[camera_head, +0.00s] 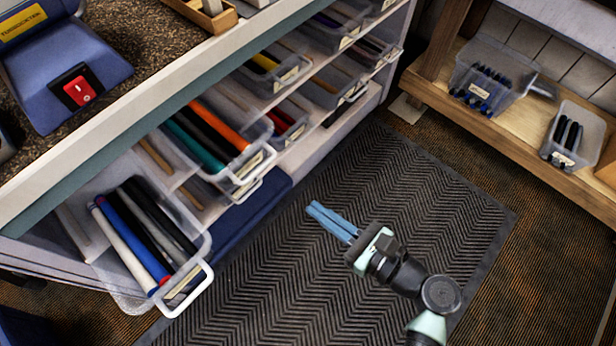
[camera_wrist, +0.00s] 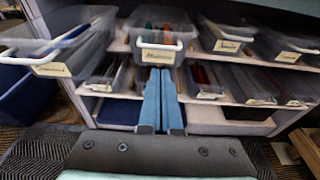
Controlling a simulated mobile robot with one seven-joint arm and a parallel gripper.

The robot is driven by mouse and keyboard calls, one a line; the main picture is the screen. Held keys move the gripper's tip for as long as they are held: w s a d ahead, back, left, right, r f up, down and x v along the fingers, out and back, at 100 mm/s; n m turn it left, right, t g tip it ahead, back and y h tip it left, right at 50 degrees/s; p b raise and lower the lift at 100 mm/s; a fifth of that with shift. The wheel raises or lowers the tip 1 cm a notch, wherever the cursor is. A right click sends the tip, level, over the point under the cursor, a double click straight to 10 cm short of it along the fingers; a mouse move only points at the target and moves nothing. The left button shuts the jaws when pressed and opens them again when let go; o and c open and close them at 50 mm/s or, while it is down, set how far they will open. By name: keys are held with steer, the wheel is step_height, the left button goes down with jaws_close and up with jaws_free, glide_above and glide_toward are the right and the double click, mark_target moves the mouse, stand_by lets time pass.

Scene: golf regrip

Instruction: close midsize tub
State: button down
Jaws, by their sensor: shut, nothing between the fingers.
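Two clear tubs stick out of the shelf unit, and their labels are too small or blurred to tell which is the midsize one. The far-out left tub (camera_head: 194,247) holds black, blue and white grips; it also shows in the wrist view (camera_wrist: 78,62). The other tub (camera_head: 246,165), with green, black and orange grips, sticks out less and shows at centre in the wrist view (camera_wrist: 140,47). My gripper (camera_head: 312,209) has its blue fingers shut and empty, above the mat and apart from both tubs. In the wrist view its fingertips (camera_wrist: 160,72) overlap the centre tub's lower front.
Other tubs (camera_head: 285,122) sit in the shelf unit. A dark blue bin (camera_head: 245,220) is low below the tubs. A ridged mat (camera_head: 420,190) lies clear around my gripper. A wooden shelf (camera_head: 520,115) with two tubs stands at right.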

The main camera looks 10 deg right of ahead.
steer(key=b+x, duration=0.2)
steer(key=x, duration=1.1)
steer(key=shift+a, duration=0.1)
steer(key=x, duration=0.4)
steer(key=r+x, duration=0.1)
steer(key=x, duration=0.3)
steer(key=r+x, duration=0.1)
steer(key=x, duration=0.3)
steer(key=shift+w+a+r, duration=0.1)
steer(key=shift+w+a, duration=0.1)
steer(key=shift+w+a+r, duration=0.1)
steer(key=shift+a+r, duration=0.05)
steer(key=shift+r, duration=0.1)
